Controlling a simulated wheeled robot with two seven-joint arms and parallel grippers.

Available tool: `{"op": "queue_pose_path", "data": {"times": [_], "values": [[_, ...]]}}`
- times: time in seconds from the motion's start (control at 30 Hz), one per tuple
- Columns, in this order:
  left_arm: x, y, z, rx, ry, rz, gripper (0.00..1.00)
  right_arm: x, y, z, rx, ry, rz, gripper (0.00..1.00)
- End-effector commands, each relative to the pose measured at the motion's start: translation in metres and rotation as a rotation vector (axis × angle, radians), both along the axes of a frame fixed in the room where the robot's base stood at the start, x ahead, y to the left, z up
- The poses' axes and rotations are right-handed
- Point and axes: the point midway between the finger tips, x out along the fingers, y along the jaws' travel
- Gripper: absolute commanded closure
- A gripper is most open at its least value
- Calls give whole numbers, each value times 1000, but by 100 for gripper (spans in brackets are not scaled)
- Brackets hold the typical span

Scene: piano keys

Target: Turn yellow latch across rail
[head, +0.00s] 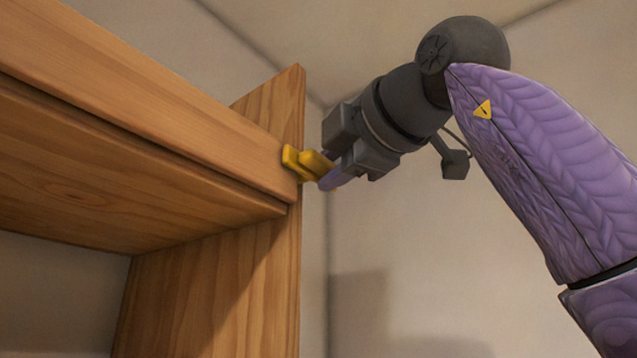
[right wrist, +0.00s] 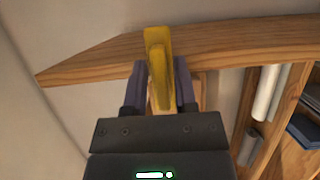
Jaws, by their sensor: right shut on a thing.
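The yellow latch (head: 293,160) sits at the right end of the wooden rail (head: 200,130), near the upright side panel (head: 285,105). My right gripper (head: 329,175) reaches it from the right and is shut on it. In the right wrist view the yellow latch (right wrist: 158,65) stands between the two dark fingers of my right gripper (right wrist: 158,90), with its upper end over the rail (right wrist: 90,62). The fingers hide part of the latch's handle. My left gripper is not in view.
Below the rail is a wooden underside (head: 130,200). In the right wrist view, a shelf with a white cylinder (right wrist: 266,92) and a dark blue item (right wrist: 303,130) lies to the right. Plain walls stand behind, with open room right of the panel.

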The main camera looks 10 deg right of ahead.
Motion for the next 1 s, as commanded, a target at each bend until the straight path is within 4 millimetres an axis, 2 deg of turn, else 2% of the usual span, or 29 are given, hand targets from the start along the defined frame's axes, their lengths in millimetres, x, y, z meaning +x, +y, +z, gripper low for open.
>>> {"op": "queue_pose_path", "data": {"times": [0.27,0.3,0.37,0.67,0.77,1.0], "values": [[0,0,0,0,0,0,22,0,0,0,1,2,0,100],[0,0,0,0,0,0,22,0,0,-1,1,2,0,59],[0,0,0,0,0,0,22,0,0,-1,1,2,0,46],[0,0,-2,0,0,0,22,-3,-1,-1,1,0,0,46],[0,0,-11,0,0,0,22,-20,-5,-3,2,-3,1,46],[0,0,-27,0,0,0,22,-77,-22,-2,2,-3,0,46]]}}
